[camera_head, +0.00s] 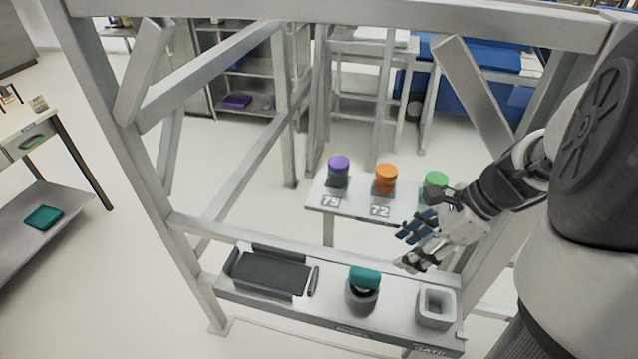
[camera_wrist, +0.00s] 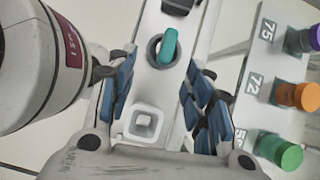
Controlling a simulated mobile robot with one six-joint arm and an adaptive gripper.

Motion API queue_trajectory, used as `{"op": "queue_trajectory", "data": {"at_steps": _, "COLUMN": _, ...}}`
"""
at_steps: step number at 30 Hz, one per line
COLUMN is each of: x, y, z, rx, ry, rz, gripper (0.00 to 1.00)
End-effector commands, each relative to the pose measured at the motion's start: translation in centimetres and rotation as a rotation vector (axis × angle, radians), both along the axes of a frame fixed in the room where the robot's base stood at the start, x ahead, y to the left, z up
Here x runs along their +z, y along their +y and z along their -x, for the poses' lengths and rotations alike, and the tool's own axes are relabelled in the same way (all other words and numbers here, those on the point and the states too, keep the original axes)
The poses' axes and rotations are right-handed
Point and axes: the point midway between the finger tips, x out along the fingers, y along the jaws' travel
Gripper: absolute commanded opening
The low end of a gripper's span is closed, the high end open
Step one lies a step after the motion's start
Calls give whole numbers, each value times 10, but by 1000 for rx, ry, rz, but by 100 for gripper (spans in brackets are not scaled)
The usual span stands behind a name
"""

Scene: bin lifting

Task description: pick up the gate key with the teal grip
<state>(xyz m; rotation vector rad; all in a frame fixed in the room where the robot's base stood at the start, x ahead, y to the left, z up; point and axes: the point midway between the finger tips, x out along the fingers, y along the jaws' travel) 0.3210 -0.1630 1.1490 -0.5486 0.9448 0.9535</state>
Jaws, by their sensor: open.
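The gate key with the teal grip (camera_head: 365,277) stands in a dark grey round holder (camera_head: 361,298) on the narrow grey shelf (camera_head: 395,318) of the frame. In the wrist view its teal grip (camera_wrist: 168,46) shows as a rounded bar inside the round holder (camera_wrist: 152,50), beyond the fingertips. My gripper (camera_head: 408,248) is open and empty, above and to the right of the key in the head view. In the wrist view its blue-padded fingers (camera_wrist: 160,95) are spread apart, with the shelf between them. The key's lower part is hidden in the holder.
A pale square socket (camera_head: 436,306) is right of the key; a black pad (camera_head: 270,272) and dark pen (camera_head: 314,281) are left. Behind, a small table holds purple (camera_head: 338,163), orange (camera_head: 386,178) and green (camera_head: 436,180) topped pieces. Frame bars surround the shelf.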

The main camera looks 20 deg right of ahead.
Motion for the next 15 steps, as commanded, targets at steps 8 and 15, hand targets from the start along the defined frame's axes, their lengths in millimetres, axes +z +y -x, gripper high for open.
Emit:
{"op": "queue_trajectory", "data": {"at_steps": 8, "x": -37, "y": -1, "z": -13, "rx": -80, "ry": 4, "rz": -1, "gripper": 47}}
{"op": "queue_trajectory", "data": {"at_steps": 15, "x": -83, "y": 21, "z": -28, "rx": -76, "ry": 4, "rz": 0, "gripper": 47}}
